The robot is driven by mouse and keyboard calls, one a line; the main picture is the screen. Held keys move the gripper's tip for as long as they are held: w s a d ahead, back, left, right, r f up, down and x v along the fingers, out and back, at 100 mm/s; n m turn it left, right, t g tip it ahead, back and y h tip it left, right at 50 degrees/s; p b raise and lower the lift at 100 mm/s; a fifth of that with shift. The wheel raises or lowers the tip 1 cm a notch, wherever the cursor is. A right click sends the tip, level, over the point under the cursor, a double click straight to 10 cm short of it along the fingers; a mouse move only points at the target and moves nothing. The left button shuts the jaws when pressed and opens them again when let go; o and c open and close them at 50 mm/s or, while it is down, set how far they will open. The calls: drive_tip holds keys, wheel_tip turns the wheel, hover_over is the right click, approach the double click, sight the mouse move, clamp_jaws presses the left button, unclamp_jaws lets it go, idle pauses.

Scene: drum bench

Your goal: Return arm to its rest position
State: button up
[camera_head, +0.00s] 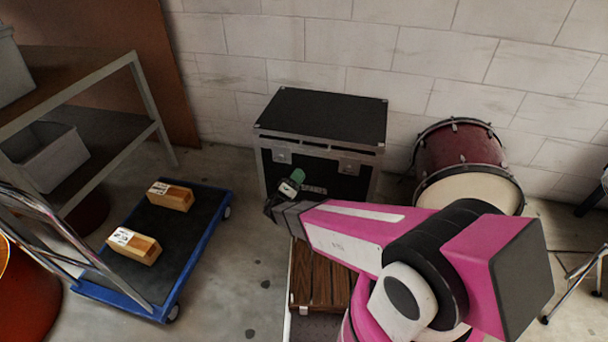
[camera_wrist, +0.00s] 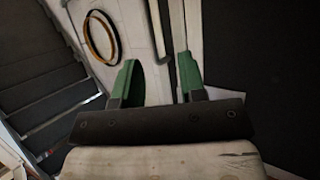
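My pink and white arm reaches across the right half of the head view toward the black case. My gripper (camera_head: 293,182) is at its far end, in front of the case, with a bit of green finger showing. In the wrist view, the two green fingers of my gripper (camera_wrist: 158,62) stand apart with nothing between them. Part of the gripper is hidden in the head view by my own wrist.
A black flight case (camera_head: 320,115) stands by the wall, with a red drum (camera_head: 458,150) to its right. A grey shelf (camera_head: 100,150) stands left. A brown slatted surface (camera_head: 318,275) lies below my arm.

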drive_tip(key=shift+s, duration=0.1)
idle(0.3)
drive_tip(key=s+d+r+m+g+y, duration=0.2)
drive_tip(key=d+m+g, duration=0.1)
drive_tip(key=d+g, duration=0.65)
drive_tip(key=s+d+r+m+g+y, duration=0.1)
drive_tip(key=s+d+r+m+g, duration=0.1)
drive_tip(key=d+g, duration=0.8)
drive_tip(key=s+d+r+m+t+y, duration=0.1)
drive_tip(key=s+d+r+y, duration=0.3)
drive_tip(key=y, duration=0.8)
wheel_tip(320, 180, up, 3)
drive_tip(key=shift+d+f+m+y, duration=0.15)
drive_tip(key=shift+f+m+y, duration=0.05)
drive_tip(key=shift+m+y, duration=0.2)
drive_tip(key=shift+f+t, duration=0.1)
drive_tip(key=shift+t, duration=0.15)
